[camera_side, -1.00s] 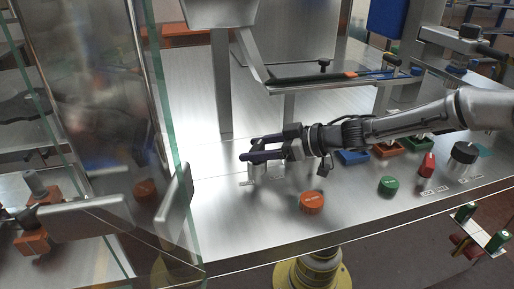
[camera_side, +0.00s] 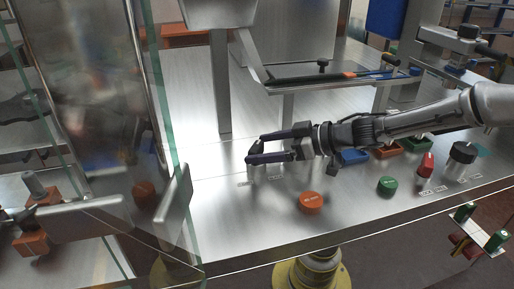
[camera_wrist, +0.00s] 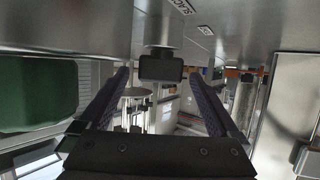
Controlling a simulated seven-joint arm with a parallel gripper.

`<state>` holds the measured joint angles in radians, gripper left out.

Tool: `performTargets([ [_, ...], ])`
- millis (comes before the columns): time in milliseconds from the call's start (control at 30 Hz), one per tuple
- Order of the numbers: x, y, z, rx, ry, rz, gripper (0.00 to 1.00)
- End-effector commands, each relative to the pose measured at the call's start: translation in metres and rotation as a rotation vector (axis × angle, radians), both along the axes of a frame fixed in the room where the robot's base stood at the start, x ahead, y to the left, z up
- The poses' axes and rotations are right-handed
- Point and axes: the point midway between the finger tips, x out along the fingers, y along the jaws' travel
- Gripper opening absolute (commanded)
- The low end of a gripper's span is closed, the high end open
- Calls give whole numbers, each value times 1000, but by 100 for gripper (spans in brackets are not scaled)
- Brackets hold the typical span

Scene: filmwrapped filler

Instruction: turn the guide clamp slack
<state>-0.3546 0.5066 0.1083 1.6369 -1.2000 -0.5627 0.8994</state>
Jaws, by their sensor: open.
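The guide clamp's knob is a short metal cylinder with a black grip bar (camera_side: 256,147), on the steel deck at the left end of my arm in the side view. In the wrist view the black bar (camera_wrist: 160,69) lies straight ahead, crosswise, with the metal cylinder behind it. A "SLACK" label (camera_wrist: 183,7) is printed on the deck near it. My gripper (camera_side: 255,149) is open, with one dark finger on either side of the bar near the fingertips. A gap shows on both sides in the wrist view (camera_wrist: 160,75). The knob's base is partly hidden by the lower finger.
An orange button (camera_side: 311,202), a green button (camera_side: 387,185), a red switch (camera_side: 426,165) and a black-topped knob (camera_side: 463,153) stand along the front. A glass guard (camera_side: 165,130) stands at left. A rail with tools (camera_side: 325,76) hangs above; small bins (camera_side: 354,157) sit behind my arm.

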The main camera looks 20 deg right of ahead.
Motion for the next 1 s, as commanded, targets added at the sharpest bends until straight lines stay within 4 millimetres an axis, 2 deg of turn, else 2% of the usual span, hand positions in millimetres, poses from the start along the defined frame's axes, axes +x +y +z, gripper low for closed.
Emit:
performTargets([
  [300,-38,-53,28,0,-2,-4,98],
  [500,-56,-76,40,1,-2,-2,98],
  [700,-64,-85,44,1,0,-1,98],
  [967,-65,-86,44,1,1,0,98],
  [1000,-65,-86,44,0,0,0,94],
])
